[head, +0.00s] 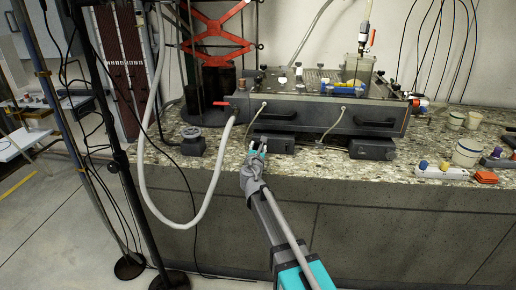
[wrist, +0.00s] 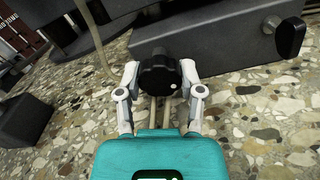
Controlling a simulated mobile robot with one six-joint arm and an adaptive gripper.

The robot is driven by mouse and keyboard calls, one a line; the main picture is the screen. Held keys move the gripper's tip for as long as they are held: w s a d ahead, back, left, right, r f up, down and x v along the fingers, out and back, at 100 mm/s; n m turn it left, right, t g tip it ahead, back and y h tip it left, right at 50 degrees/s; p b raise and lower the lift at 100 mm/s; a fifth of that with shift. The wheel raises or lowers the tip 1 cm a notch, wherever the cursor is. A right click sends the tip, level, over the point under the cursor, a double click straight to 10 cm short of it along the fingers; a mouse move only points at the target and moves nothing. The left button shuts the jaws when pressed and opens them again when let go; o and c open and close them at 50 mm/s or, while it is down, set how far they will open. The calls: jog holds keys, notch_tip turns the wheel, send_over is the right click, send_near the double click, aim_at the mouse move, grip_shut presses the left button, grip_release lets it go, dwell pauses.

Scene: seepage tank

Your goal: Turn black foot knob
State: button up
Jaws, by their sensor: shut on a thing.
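The black foot knob (wrist: 158,78) is in the middle of the wrist view, a round scalloped knob with a small white dot on its face. It sits on a short shaft in front of the dark grey foot block (wrist: 215,55). My gripper (wrist: 159,83) is around the knob, with one finger on its left side and one on its right, shut on it. In the head view my gripper (head: 257,148) reaches the front of the left foot block (head: 274,144) under the tank (head: 310,112). The knob itself is hidden or too small to tell there.
A second foot block (head: 372,149) stands to the right under the tank. A small dark device (head: 193,141) and a grey hose (head: 226,150) are to the left.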

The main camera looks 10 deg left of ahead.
jog(key=shift+c, duration=0.9)
jog(key=shift+a+m, duration=0.1)
jog(key=shift+m, duration=0.2)
jog(key=m, duration=1.5)
jog(key=shift+w+m, duration=0.1)
jog(key=shift+m, duration=0.3)
